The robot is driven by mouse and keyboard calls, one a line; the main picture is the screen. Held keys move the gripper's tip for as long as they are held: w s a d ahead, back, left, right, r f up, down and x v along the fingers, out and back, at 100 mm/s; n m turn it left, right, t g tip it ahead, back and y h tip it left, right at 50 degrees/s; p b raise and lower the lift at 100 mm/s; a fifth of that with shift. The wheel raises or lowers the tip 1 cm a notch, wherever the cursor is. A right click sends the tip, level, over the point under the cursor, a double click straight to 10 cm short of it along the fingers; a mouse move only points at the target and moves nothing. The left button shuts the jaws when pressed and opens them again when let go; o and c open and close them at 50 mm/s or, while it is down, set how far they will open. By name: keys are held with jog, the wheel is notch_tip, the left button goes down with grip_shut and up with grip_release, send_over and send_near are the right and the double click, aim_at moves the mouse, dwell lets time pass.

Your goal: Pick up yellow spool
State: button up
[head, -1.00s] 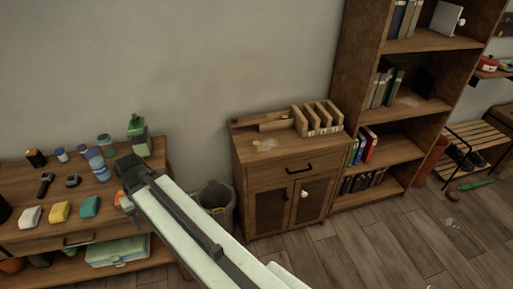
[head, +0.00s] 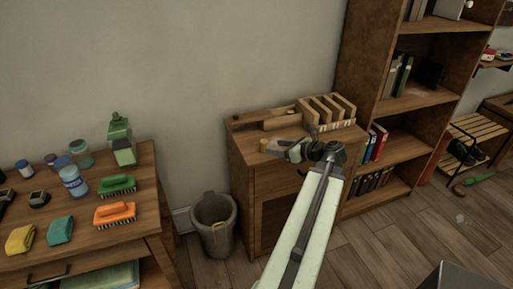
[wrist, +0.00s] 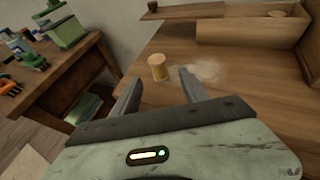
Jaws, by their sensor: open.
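The yellow spool (wrist: 157,68) stands upright on the wooden cabinet top, beside a pale smudge. It also shows as a small yellow shape in the head view (head: 263,145), just left of my gripper (head: 283,148). In the wrist view, my gripper (wrist: 156,84) is open and empty. Its two fingers point toward the spool, which appears between and just beyond the fingertips. I see no contact.
A wooden slotted rack (head: 326,110) and a long wooden tray (head: 266,118) stand at the back of the cabinet (head: 258,175). A bin (head: 214,225) is left of it. The left table (head: 120,240) holds brushes, sponges and jars. A bookshelf (head: 365,75) rises at right.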

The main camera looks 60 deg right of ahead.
aim_at(264, 145)
jog(key=shift+s, duration=0.15)
jog(key=shift+b+x, duration=0.5)
jog(key=shift+x, duration=0.4)
jog(key=b+x, duration=0.2)
jog(key=x, duration=0.4)
jog(key=shift+r, duration=0.2)
grip_shut()
jog(key=shift+r, duration=0.1)
